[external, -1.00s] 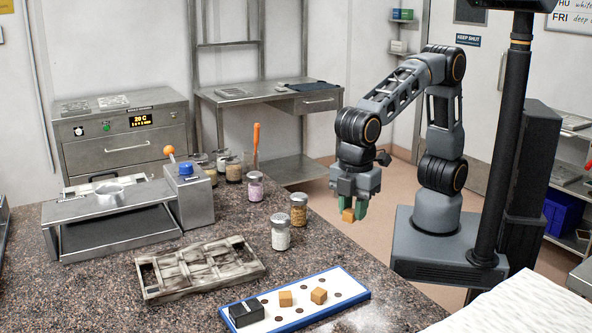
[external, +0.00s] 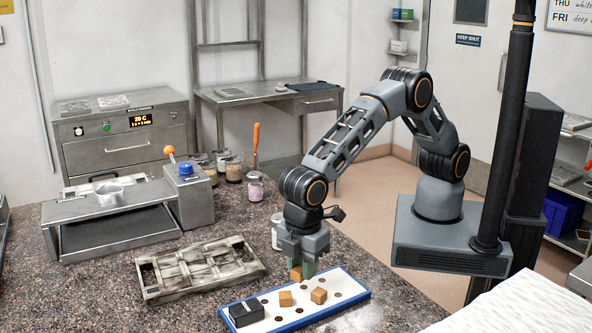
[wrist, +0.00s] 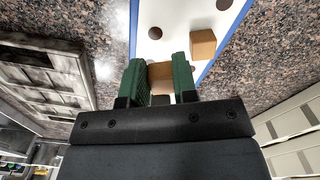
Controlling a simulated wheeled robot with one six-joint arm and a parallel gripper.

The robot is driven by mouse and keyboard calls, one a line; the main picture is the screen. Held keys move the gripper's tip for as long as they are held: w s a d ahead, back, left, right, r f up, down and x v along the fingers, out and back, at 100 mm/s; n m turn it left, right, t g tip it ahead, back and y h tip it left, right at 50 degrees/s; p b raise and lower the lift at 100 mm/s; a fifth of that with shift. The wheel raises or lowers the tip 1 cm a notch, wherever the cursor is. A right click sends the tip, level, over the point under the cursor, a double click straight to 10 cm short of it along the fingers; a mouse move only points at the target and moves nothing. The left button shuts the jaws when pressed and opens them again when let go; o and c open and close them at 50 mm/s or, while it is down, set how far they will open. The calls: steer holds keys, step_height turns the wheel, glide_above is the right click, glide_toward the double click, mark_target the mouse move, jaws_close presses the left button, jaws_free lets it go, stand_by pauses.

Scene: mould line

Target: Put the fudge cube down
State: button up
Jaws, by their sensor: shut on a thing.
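My gripper (external: 302,272) is shut on a light brown fudge cube (external: 296,274). In the wrist view the cube (wrist: 161,74) sits between the two green fingers of my gripper (wrist: 160,78). In the external view the held cube is at the back edge of the white board with a blue rim (external: 358,292); I cannot tell whether it touches the board. Two more fudge cubes stand on the board, one near the middle (external: 286,298) and one to its right (external: 319,296). Dark round spots mark the board.
A black block (external: 246,312) sits at the board's left end. A worn grey mould tray (external: 200,270) lies left of the board. Jars (external: 255,188) and a metal press (external: 110,215) stand farther back. The speckled counter right of the board (external: 400,305) is clear.

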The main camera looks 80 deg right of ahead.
mark_target(301, 290)
steer(key=shift+w+a+f, duration=0.1)
steer(key=shift+f, duration=1.6)
steer(key=shift+f, duration=0.2)
steer(key=o, duration=0.6)
steer(key=shift+r, duration=0.15)
step_height(301, 290, up, 12)
steer(key=shift+r+b, duration=0.1)
steer(key=shift+b, duration=0.4)
